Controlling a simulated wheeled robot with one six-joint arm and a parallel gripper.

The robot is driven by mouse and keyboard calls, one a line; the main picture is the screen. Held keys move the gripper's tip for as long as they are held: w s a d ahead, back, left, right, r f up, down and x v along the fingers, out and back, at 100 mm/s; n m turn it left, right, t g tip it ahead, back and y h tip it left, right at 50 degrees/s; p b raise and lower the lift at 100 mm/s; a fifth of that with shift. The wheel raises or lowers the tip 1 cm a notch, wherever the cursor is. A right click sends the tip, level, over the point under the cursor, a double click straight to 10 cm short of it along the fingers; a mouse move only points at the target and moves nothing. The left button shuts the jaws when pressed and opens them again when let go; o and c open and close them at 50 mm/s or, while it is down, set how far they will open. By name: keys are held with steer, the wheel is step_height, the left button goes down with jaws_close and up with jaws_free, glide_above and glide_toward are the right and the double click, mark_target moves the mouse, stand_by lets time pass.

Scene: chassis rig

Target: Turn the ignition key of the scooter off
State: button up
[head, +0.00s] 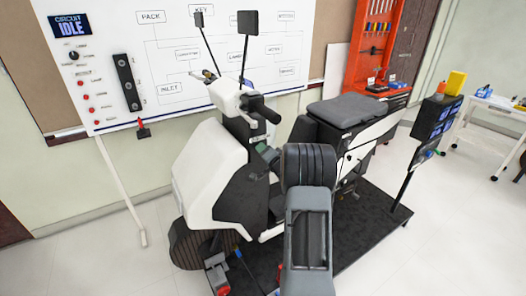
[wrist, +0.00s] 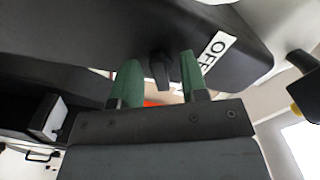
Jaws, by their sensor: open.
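The white and black scooter (head: 215,165) stands upright on a dark platform. In the wrist view a small black ignition key (wrist: 161,72) sticks out of the scooter's dark panel (wrist: 90,30). A white label reading "OFF" (wrist: 215,52) is beside it on the right. My gripper (wrist: 158,66) is open, with its two green fingers on either side of the key in the picture, the right finger closer to it. I cannot tell whether either finger touches the key. In the head view my gripper (head: 267,156) is at the scooter behind the handlebar; the key is hidden there.
A whiteboard (head: 215,50) with a diagram and a switch panel stands behind the scooter. A red tool rack (head: 372,50) is at the back. A screen on a post (head: 436,117) and a white table (head: 490,108) are at the right. The floor at front left is clear.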

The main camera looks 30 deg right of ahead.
steer(key=shift+w, duration=0.2)
steer(key=shift+c, duration=0.3)
steer(key=c, duration=0.6)
